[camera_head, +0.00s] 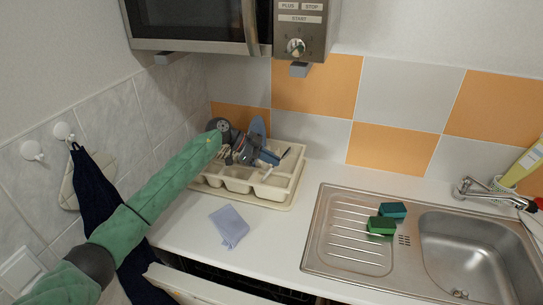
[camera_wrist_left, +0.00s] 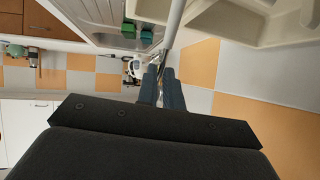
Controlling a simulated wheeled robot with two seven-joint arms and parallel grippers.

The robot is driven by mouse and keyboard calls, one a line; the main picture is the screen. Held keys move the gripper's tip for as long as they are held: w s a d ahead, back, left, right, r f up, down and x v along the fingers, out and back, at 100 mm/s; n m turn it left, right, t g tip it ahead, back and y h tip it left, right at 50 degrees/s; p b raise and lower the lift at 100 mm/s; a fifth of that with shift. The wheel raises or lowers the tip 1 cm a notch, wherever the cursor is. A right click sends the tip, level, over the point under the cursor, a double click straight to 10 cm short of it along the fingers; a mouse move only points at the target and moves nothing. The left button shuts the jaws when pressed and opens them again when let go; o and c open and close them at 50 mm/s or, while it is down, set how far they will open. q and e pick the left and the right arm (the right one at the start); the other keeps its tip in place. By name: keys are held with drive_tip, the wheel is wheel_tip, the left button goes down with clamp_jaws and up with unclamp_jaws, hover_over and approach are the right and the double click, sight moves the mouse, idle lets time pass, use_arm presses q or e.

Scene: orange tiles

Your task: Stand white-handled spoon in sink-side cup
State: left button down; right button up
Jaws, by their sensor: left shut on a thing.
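My left gripper (camera_head: 262,156) is over the cream dish rack (camera_head: 278,192) in the head view, at the end of the green arm. In the left wrist view its two dark fingers (camera_wrist_left: 161,86) are closed together on a thin, pale, long piece, which I take to be the white-handled spoon (camera_wrist_left: 175,25). Its shape is hard to make out among the cutlery in the head view. The sink-side cup (camera_head: 499,184) is pale and stands behind the sink at the far right, partly hidden by the tap. My right gripper is out of view.
The steel sink (camera_head: 480,250) is at right, with green sponges (camera_head: 381,226) on its drainboard. A tap (camera_head: 475,188) and yellow bottle (camera_head: 523,162) stand at its back corner. A pale blue cloth (camera_head: 229,226) lies before the rack. A microwave (camera_head: 225,25) hangs above.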

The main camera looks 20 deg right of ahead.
sight(273, 168)
use_arm(q)
drive_tip(key=shift+f+b, duration=0.35)
drive_tip(key=shift+f, duration=1.5)
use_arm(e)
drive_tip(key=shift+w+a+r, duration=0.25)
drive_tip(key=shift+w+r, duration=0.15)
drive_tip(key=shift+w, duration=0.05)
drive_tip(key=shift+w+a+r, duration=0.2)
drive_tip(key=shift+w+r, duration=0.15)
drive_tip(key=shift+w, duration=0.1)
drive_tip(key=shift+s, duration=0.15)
use_arm(q)
drive_tip(key=c, duration=1.5)
unclamp_jaws()
